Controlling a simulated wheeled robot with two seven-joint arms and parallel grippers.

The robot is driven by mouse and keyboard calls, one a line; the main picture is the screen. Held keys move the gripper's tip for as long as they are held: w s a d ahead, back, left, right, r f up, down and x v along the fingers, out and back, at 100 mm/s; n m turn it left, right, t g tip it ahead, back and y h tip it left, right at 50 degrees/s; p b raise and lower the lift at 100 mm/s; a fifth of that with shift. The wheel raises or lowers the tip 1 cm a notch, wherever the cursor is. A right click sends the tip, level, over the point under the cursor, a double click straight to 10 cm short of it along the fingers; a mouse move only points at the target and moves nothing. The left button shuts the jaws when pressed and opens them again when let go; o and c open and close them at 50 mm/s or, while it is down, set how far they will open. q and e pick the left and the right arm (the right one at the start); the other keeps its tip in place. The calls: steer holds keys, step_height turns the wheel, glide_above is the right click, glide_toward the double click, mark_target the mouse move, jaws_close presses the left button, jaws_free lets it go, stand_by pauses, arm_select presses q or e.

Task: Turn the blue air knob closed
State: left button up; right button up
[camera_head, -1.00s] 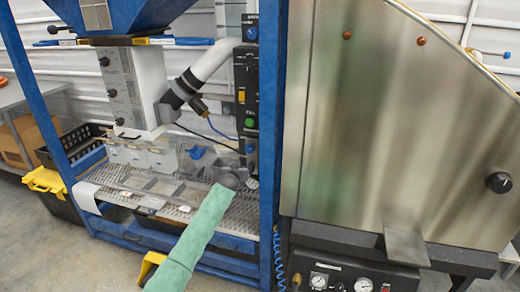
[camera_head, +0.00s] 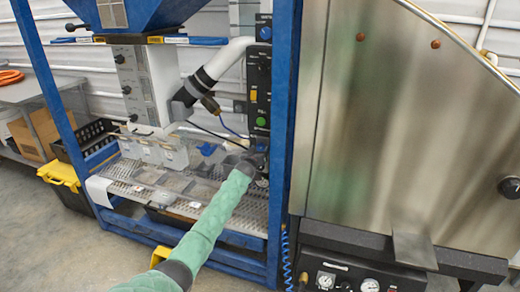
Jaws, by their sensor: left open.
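A black control panel (camera_head: 258,90) stands on the blue frame. It carries a blue knob (camera_head: 264,33) at its top and a second blue part at its lower end (camera_head: 261,145); I cannot tell from labels which is the air knob. My left arm, in a green sleeve, reaches in from the bottom left. My left gripper (camera_head: 255,163) is open and lies just below the lower blue part, overlapping the panel's foot in the view. Its fingertips are small and dark, and contact cannot be told. My right gripper is not in view.
A perforated metal tray (camera_head: 225,211) lies under the gripper, with clear bins behind. A white hose with a black cuff (camera_head: 205,78) runs left of the panel. A blue frame post (camera_head: 284,120) and a large steel hopper (camera_head: 400,130) stand to the right.

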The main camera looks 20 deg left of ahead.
arm_select(q)
steer(key=shift+w, duration=0.4)
steer(key=c, duration=1)
